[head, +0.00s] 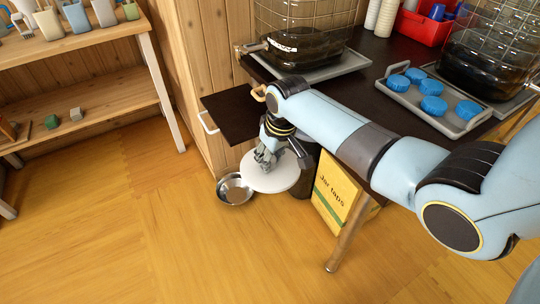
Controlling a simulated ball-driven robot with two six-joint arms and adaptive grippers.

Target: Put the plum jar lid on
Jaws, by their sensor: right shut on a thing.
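A white round disc, which looks like a lid (281,180), is held low in front of the dark table. My right gripper (266,160) is shut on the top of it, and the arm reaches in from the right. A large jar with dark contents (300,45) and a wire cage stands on a grey tray at the table's back left. A second such jar (490,55) stands at the right. Their tops are outside the view, and I cannot tell which is the plum jar. My left gripper is not in view.
A grey tray (457,127) holds several blue caps. A red crate (411,28) stands behind. A dark pulled-out panel (230,112) juts left from the table. A metal bowl (233,192) and a yellow "Jar taps" box (335,195) are below. The floor at left is clear.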

